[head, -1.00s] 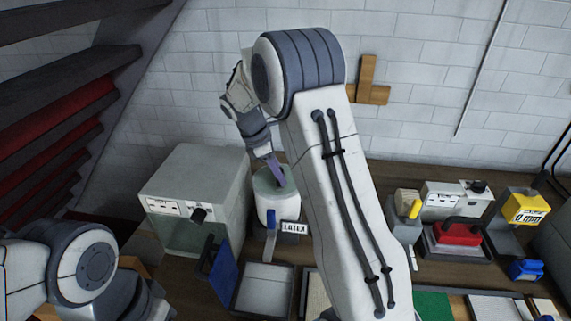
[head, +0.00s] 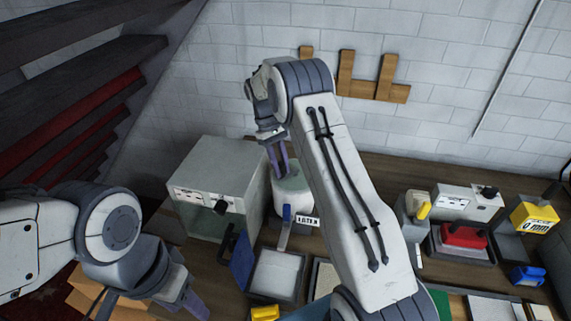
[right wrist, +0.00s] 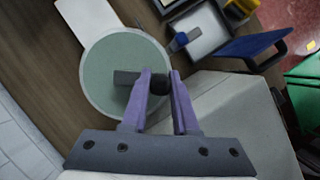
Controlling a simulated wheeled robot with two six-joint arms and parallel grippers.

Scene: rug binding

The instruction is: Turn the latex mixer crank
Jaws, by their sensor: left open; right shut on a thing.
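The latex mixer is a white cylindrical pot (head: 284,203) with a pale green top, standing beside a grey box with a LATEX label at its front. In the right wrist view its round green top (right wrist: 105,65) carries a dark crank bar (right wrist: 126,78) ending in a dark round knob (right wrist: 159,84). My right gripper (right wrist: 162,80) is shut on the crank knob, its purple fingers on either side of it. In the head view the right gripper (head: 280,168) reaches down over the pot's top. My left gripper (head: 190,303) is open and empty at the lower left.
The grey box (head: 215,170) stands close left of the pot.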

